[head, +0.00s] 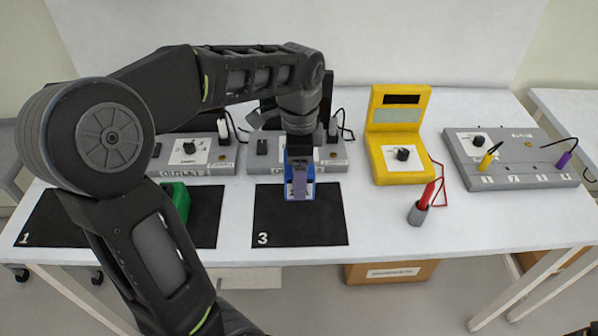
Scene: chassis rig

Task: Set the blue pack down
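The blue pack (309,187) is upright at the upper middle of the black mat marked 3 (325,226). My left gripper (300,174) comes down on it from above. One finger lies across the pack's near face; the far finger is hidden, and the gripper looks shut on the pack. I cannot tell whether the pack's bottom touches the mat. My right gripper is not in view.
A green pack (178,198) stands on the middle mat, partly behind my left arm. Grey chargers (330,158) line the back. A yellow meter (388,150), a grey cup with a red probe (418,215) and a grey panel (520,172) are on the right. Mat 3's front is clear.

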